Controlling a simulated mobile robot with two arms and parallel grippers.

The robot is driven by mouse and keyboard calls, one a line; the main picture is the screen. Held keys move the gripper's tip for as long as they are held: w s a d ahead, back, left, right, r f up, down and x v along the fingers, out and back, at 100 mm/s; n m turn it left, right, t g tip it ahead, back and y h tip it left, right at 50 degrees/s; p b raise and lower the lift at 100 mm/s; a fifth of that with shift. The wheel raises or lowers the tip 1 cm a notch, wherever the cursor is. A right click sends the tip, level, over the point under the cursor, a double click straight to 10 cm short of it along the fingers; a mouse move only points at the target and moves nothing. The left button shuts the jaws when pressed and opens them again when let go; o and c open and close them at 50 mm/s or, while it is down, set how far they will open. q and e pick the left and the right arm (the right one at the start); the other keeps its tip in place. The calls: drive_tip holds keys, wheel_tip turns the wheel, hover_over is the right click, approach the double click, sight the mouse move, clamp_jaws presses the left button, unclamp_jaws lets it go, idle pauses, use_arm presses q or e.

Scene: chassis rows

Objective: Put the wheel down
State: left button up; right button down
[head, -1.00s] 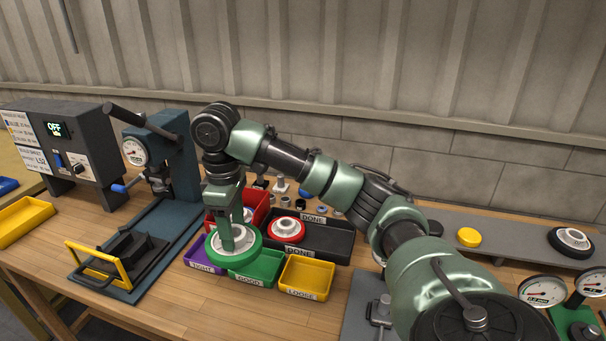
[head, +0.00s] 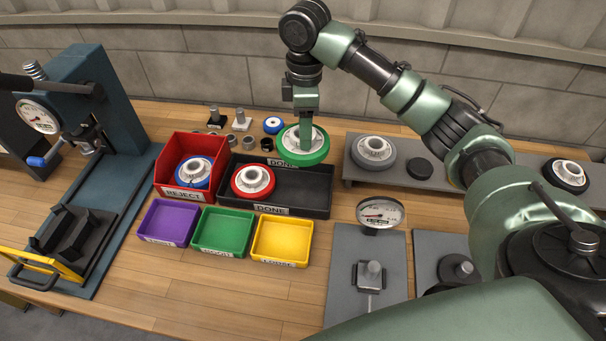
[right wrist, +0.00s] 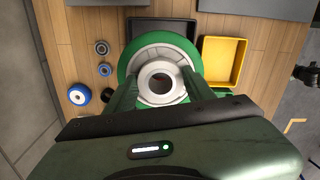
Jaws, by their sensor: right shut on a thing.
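My right gripper (head: 306,146) points down and is shut on the hub of a green-rimmed wheel (head: 318,154) with a pale centre. The wheel also shows in the right wrist view (right wrist: 128,62), flat between the two fingers (right wrist: 158,88). In the head view it hangs over the back right of the black tray (head: 318,207) labelled DONE. It looks raised above the tray; the exact height is unclear. A red-rimmed wheel (head: 253,180) lies in the tray's left part. The tray's right part looks empty. My left gripper is not in view.
A red REJECT bin (head: 215,150) with a blue wheel stands left of the tray. Purple (head: 167,222), green (head: 223,231) and yellow (head: 282,241) bins stand in front. Small parts lie behind. A grey shelf (head: 455,172) holding wheels is at right, a dial gauge (head: 381,212) at front right.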

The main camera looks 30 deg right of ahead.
wheel_tip(320, 180, down, 17)
drive_tip(key=shift+p, duration=1)
drive_tip(key=shift+f, duration=0.1)
drive_tip(key=c, duration=0.6)
unclamp_jaws()
drive_tip(key=shift+o, duration=0.2)
wheel_tip(320, 180, up, 12)
drive_tip(key=b, duration=0.1)
